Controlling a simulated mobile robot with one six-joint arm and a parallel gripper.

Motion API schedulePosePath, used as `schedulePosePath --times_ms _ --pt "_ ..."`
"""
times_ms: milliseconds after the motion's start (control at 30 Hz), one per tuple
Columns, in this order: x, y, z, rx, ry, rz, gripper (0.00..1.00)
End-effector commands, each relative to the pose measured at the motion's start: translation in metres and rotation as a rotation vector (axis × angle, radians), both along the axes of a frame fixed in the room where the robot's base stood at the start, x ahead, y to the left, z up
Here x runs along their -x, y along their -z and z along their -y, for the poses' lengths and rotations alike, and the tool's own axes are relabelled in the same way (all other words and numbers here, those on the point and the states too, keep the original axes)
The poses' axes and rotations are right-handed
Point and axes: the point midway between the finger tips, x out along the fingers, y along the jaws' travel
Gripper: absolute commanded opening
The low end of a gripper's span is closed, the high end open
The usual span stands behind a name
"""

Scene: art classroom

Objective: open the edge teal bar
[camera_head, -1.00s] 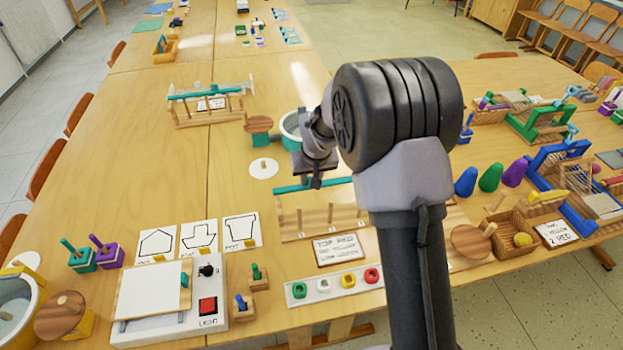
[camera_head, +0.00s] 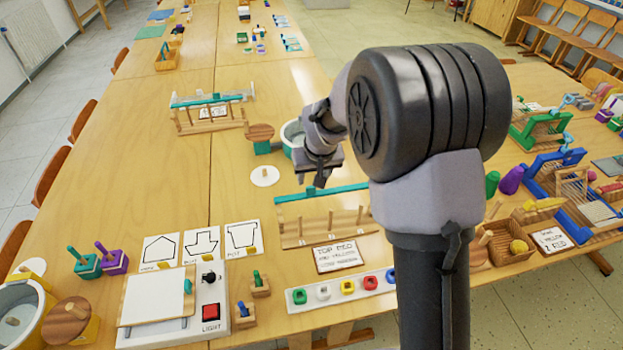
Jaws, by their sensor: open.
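The edge teal bar (camera_head: 296,197) lies across the top of a wooden peg rack (camera_head: 305,237) near the table's front edge. Its right end is partly hidden behind my arm. My gripper (camera_head: 320,182) is open and points down just above and behind the middle of the bar. The jaws are small and dark, and whether they touch the bar cannot be told. A second teal bar (camera_head: 203,101) sits on a similar rack farther back.
A lettered card (camera_head: 338,255) and a strip of coloured pieces (camera_head: 345,289) lie in front of the rack. A teal-and-white tub (camera_head: 291,133) stands behind my gripper. A round-topped block (camera_head: 260,135) is left of it.

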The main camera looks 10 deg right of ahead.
Motion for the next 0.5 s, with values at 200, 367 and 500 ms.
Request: schedulePosePath --times_ms 200,367,500 --pt "0.026 -0.067 0.000 0.000 0.001 0.002 0.49" --pt "0.036 -0.088 0.000 0.000 0.000 0.000 0.49" --pt "0.039 -0.092 0.000 0.000 0.000 0.000 0.49"
